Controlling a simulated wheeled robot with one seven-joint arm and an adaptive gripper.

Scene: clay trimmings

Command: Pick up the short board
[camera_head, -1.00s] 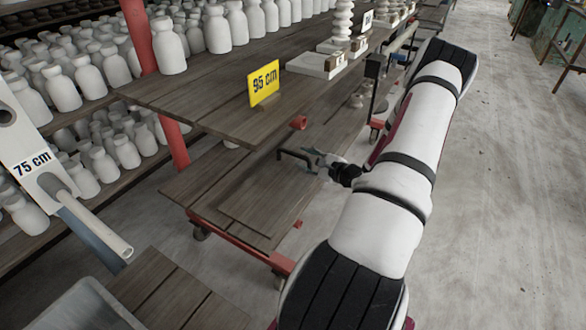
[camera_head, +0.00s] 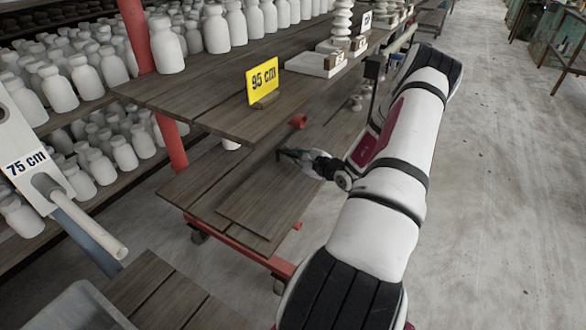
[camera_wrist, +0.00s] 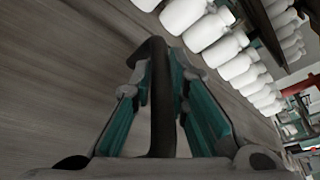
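The short board is most likely the dark wooden board (camera_head: 258,208) lying flat on the planks of the low red-framed cart (camera_head: 192,190) in the head view. My gripper (camera_head: 305,158) is low over the far part of that board. A dark rod with a bent end (camera_wrist: 162,100) runs between its two teal-padded fingers, and the bend reaches past the fingertips (camera_wrist: 158,68). Whether the fingers press on the rod is unclear. Grey wood fills the left of the wrist view, close to the fingers. Contact between the rod and the board cannot be made out.
An upper wooden shelf (camera_head: 205,105) with a yellow "95 cm" sign (camera_head: 262,82) overhangs the cart. White bottles (camera_head: 166,45) crowd the shelves at the left. A grey bin (camera_head: 75,308) stands at the near left.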

